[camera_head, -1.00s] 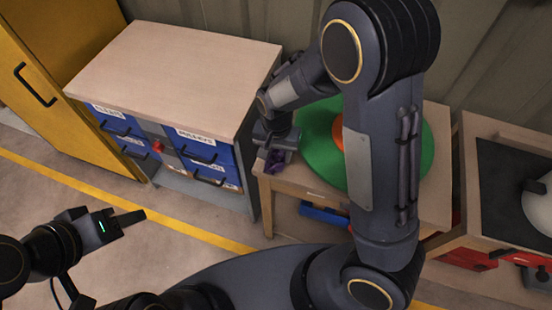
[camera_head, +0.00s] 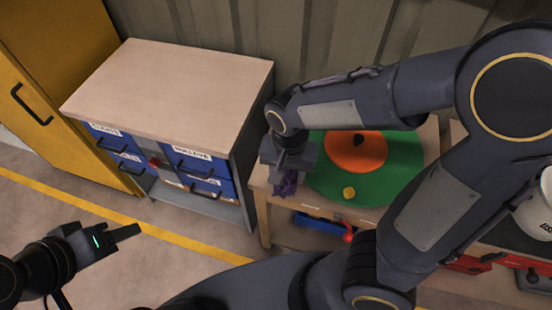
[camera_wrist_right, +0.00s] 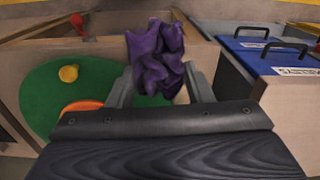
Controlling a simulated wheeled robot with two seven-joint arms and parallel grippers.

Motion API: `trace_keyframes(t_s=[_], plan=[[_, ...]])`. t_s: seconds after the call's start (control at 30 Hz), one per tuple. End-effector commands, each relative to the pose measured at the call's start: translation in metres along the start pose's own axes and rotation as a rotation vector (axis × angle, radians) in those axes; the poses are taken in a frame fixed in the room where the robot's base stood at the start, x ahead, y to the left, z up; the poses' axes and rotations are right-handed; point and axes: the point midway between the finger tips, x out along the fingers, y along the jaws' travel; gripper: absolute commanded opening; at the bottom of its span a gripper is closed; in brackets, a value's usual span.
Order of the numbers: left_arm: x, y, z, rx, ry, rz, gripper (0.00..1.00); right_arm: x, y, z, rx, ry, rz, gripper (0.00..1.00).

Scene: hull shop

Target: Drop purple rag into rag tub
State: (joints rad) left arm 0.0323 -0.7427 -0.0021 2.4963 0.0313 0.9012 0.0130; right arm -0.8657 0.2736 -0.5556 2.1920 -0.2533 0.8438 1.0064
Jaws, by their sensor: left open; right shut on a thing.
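The purple rag (camera_wrist_right: 157,58) is crumpled between the fingers of my right gripper (camera_wrist_right: 160,88) in the right wrist view. In the head view the rag (camera_head: 287,184) hangs below my right gripper (camera_head: 288,168), at the left end of the wooden table. My right gripper is shut on it. My left gripper (camera_head: 125,235) is open and empty over the floor at the lower left. I cannot make out which container is the rag tub.
A wooden-topped cabinet (camera_head: 170,90) with blue drawers stands left of the table. On the table lies a green disc (camera_head: 395,184) with an orange disc (camera_head: 365,152) and a small yellow piece (camera_head: 349,193). A blue bin (camera_head: 318,223) shows below. A yellow cabinet (camera_head: 60,60) stands far left.

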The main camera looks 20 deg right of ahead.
Motion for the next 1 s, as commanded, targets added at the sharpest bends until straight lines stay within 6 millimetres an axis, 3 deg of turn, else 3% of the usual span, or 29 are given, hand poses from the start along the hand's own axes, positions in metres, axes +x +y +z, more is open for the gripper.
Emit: trace_keyframes(t_s=[0.1,0.3,0.73,0.87,1.0], plan=[[-0.005,0.003,-0.003,0.0,0.0,0.0,0.5,-0.013,0.014,0.019,-0.003,-0.001,-0.004,0.26],[-0.009,0.004,-0.004,0.0,0.0,0.0,0.5,-0.021,0.027,0.036,-0.001,0.0,-0.001,0.26],[-0.009,0.004,-0.005,0.0,0.0,0.0,0.5,-0.022,0.03,0.039,-0.001,0.001,0.001,0.26],[-0.016,0.007,-0.008,0.0,0.0,0.0,0.5,-0.03,0.022,0.019,-0.042,0.003,0.004,0.26],[-0.029,0.013,-0.015,0.0,0.0,0.0,0.5,-0.038,0.007,-0.033,-0.173,0.005,0.01,0.26]])
